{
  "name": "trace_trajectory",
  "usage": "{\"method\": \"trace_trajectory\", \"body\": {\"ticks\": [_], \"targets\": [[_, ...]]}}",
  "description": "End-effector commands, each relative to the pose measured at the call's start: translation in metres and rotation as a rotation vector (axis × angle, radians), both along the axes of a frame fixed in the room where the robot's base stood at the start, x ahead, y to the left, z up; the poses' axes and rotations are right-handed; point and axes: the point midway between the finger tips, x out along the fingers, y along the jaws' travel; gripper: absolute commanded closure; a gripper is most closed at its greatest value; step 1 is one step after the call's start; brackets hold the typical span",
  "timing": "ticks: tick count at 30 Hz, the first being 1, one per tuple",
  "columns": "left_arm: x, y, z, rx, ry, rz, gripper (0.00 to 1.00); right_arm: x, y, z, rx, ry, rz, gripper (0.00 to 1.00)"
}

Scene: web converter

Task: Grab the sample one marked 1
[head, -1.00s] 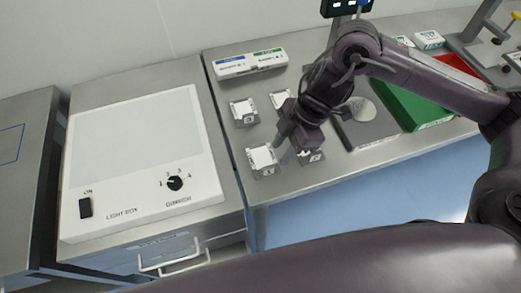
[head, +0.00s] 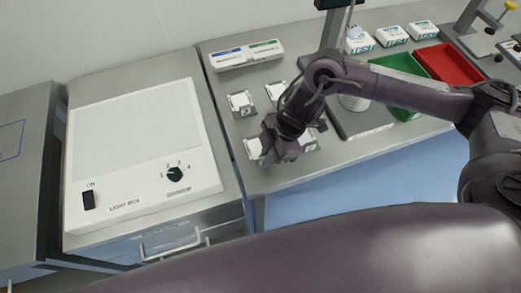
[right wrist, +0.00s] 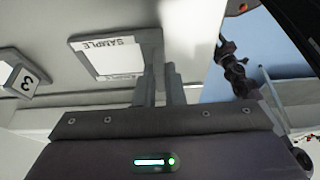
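Several silver sample blocks with white faces sit on the metal bench in the head view. One sample (head: 253,148) is at the front left, partly covered by my right gripper (head: 272,153). Others stand behind it at the back left (head: 241,103) and back right (head: 275,92), and one is partly hidden at front right (head: 309,140). In the right wrist view, a sample plate labelled SAMPLE (right wrist: 100,57) lies beside my gripper's fingers (right wrist: 160,85), which are close together. I cannot tell whether they hold its edge. Its number is not readable. My left gripper is not in view.
A block marked 3 (right wrist: 28,82) shows in the right wrist view. A light box (head: 140,150) stands at left. A white box (head: 246,56) lies behind the samples. Green (head: 408,112) and red (head: 455,70) trays are at right. The bench's front edge is close to the samples.

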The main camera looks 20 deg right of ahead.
Motion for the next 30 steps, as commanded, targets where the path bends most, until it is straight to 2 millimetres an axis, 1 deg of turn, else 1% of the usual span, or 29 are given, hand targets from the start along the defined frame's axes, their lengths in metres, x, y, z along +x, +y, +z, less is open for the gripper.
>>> {"method": "trace_trajectory", "body": {"ticks": [4, 12, 14, 18, 20, 23, 26, 27, 30], "targets": [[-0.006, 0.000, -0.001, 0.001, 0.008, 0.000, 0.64, 0.000, 0.000, 0.000, 0.000, -0.001, 0.000, 1.00], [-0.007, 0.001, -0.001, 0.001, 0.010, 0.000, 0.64, 0.001, 0.000, 0.002, 0.000, -0.001, 0.001, 1.00], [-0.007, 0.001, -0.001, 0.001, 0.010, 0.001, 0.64, 0.001, 0.000, 0.004, 0.001, -0.002, 0.000, 1.00], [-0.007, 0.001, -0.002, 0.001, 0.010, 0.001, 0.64, 0.001, 0.000, 0.016, 0.002, -0.003, 0.001, 1.00], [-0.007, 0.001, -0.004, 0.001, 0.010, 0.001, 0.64, 0.001, 0.000, 0.025, 0.002, -0.006, 0.002, 1.00], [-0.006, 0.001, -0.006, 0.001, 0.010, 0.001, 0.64, 0.002, 0.001, 0.046, 0.003, -0.007, 0.002, 1.00], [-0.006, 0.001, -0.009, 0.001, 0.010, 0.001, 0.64, 0.002, 0.001, 0.075, 0.003, -0.011, 0.003, 1.00], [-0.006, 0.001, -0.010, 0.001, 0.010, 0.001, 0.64, 0.002, 0.001, 0.088, 0.002, -0.012, 0.003, 1.00], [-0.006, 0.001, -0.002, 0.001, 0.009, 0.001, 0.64, 0.002, -0.001, 0.122, -0.002, -0.013, 0.001, 1.00]]}}
